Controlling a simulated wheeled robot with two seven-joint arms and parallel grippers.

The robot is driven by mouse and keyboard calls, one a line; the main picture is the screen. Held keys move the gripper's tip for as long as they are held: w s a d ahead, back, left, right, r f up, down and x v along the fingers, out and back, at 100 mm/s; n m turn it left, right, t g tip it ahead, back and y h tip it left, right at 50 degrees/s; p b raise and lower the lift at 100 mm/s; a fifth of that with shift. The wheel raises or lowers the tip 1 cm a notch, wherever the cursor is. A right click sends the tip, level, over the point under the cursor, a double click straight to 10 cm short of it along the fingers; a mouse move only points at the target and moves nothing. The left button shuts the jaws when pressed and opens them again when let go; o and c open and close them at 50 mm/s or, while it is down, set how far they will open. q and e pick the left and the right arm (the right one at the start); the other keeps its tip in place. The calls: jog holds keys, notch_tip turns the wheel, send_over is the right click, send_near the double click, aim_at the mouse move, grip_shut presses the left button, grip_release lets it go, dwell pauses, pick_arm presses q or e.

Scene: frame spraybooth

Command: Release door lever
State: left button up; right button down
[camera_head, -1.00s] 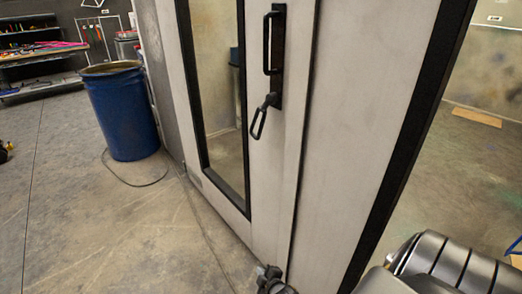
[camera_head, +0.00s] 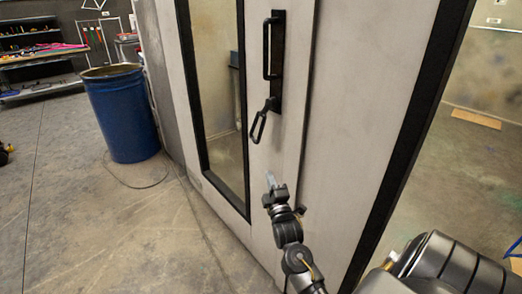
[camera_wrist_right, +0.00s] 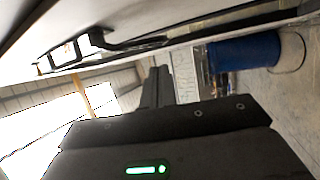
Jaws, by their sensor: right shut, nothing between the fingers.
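The spraybooth door (camera_head: 282,160) is pale grey with a tall black-framed window. Its black door lever (camera_head: 258,124) hangs at a slant below a fixed black pull handle (camera_head: 267,45) on one dark plate. My right gripper (camera_head: 270,178) is shut and empty, below the lever and apart from it, pointing up. In the right wrist view, the gripper's dark fingers (camera_wrist_right: 156,87) stand together in the middle, and a black looped handle (camera_wrist_right: 68,54) shows on the door at upper left. My left gripper is in neither view.
A blue drum (camera_head: 122,115) stands on the concrete floor left of the door, with a cable loop by it. Shelves (camera_head: 40,65) stand at the far left. The floor in front of the door is clear.

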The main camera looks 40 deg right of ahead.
aim_at(258, 143)
jog(key=p+x, duration=0.3)
jog(key=x, duration=1)
jog(key=shift+w+d+r, duration=0.1)
jog(key=shift+w+d, duration=0.05)
jog(key=shift+w, duration=0.2)
